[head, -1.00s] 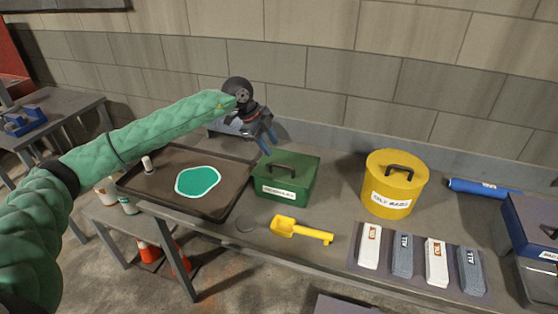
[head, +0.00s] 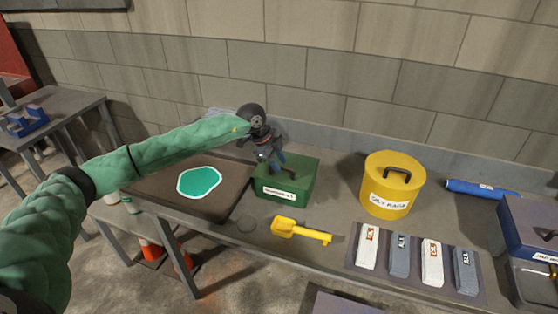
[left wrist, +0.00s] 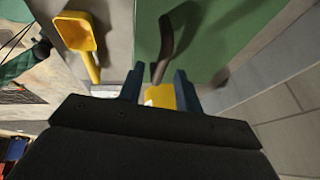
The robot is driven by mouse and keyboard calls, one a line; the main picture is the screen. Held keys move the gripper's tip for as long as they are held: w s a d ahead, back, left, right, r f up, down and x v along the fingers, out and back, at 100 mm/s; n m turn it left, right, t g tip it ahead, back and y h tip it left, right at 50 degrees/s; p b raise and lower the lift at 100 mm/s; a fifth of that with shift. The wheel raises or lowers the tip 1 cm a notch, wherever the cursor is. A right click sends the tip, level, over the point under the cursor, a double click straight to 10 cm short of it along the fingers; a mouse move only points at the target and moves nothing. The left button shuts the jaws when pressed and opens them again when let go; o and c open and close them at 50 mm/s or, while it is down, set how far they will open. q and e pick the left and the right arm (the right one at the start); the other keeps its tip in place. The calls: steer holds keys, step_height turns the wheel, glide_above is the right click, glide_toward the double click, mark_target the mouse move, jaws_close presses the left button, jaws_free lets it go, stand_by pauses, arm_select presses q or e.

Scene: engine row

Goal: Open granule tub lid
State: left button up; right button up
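The granule tub (head: 300,190) is a green box with a white label on its front, standing on the bench. Its lid (head: 307,163) is on and has a dark handle (head: 289,171). My left gripper (head: 277,164) is over the left part of the lid, close to the handle and partly hiding it. In the left wrist view, its two blue fingers (left wrist: 158,86) are apart, with the handle (left wrist: 167,42) ahead, in line with the gap. I see no grip on it; whether the fingertips are level with the handle is unclear. My right gripper is out of view.
A yellow scoop (head: 300,231) lies in front of the tub. A yellow drum (head: 390,190) stands to the right. A dark tray (head: 150,185) with a green patch lies left. Several labelled bars (head: 400,255) lie front right. The wall is close behind.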

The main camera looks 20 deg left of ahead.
arm_select(q)
steer(key=shift+d+f, duration=0.1)
steer(key=shift+f, duration=0.05)
jaws_close()
